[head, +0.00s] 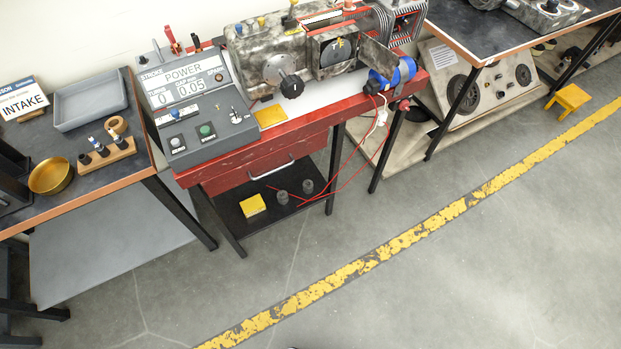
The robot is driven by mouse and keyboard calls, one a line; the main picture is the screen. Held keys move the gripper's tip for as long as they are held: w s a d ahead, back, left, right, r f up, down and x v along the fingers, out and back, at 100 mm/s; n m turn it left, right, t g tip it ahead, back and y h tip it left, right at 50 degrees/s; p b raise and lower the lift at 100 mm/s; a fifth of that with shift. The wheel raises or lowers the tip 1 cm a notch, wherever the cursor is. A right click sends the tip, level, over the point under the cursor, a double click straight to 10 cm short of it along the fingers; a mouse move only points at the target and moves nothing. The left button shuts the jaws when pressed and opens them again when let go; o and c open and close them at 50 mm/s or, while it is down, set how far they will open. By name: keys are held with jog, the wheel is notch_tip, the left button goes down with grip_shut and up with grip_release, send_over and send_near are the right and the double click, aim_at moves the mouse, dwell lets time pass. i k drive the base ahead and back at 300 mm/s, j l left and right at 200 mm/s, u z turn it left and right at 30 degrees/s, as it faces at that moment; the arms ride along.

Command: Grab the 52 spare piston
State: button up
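Two small dark grey cylinders, which look like pistons, stand on the black lower shelf (265,225) under the red bench. One cylinder (282,197) is to the left and nearer, the other (308,186) to the right and a little farther back. I cannot read any number on them, so I cannot tell which is the 52. A yellow card (252,205) lies on the shelf to their left; its writing is too small to read. My gripper is not in view.
The red bench (240,165) carries an engine (290,60) and a control panel (190,105). Red wires (345,165) hang to the shelf near the cylinders. Bench legs (332,170) flank the shelf. The grey floor (440,270) in front is clear, crossed by a yellow line (400,240).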

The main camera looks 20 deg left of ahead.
aim_at(308, 185)
jog(key=i+u, duration=0.15)
jog(key=u, duration=0.25)
jog(key=i+u, duration=0.15)
jog(key=u, duration=0.25)
jog(key=i+l+u, duration=0.15)
jog(key=i+l, duration=0.15)
jog(key=i, duration=0.25)
jog(key=i+l+u, duration=0.15)
jog(key=i+l, duration=0.15)
jog(key=i, duration=0.25)
jog(key=i+l+u, duration=0.2)
jog(key=i+l, duration=0.2)
jog(key=i, duration=0.1)
